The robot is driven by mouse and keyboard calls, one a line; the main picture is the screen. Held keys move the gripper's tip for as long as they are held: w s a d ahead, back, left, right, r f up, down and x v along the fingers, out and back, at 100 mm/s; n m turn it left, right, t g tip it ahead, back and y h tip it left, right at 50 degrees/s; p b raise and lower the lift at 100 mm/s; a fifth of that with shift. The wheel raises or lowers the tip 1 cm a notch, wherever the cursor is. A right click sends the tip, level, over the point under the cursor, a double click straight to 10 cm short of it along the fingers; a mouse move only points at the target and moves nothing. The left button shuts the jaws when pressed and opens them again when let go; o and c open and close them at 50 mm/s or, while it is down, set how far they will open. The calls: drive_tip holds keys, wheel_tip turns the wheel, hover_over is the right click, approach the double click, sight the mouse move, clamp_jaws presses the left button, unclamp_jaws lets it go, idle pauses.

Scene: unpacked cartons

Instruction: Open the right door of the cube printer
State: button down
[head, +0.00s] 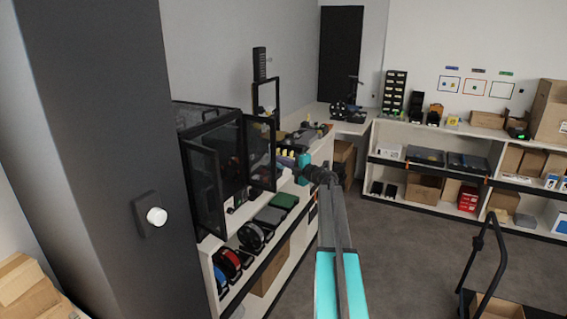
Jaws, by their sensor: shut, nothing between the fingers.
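The cube printer (208,129) is a black-framed box on the left bench, with dark glazed sides. Its left door (206,188) stands swung out toward me. Its right door (262,150) also stands out at an angle from the body, with a gap between the two doors. A dark interior and something red show between them. My arm reaches up from the bottom middle. My gripper (284,160) is small and partly hard to make out, just right of the right door's outer edge. It looks shut and empty; whether it touches the door I cannot tell.
Spools (250,237) and flat trays (284,201) lie on the shelf below the printer. A grey column (95,130) fills the left. White shelves (440,180) with boxes run along the back. A black-handled cart (485,260) stands at right. Grey floor (410,250) between is clear.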

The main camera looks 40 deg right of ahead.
drive_tip(key=shift+w+d, duration=0.55)
drive_tip(key=shift+s, duration=0.15)
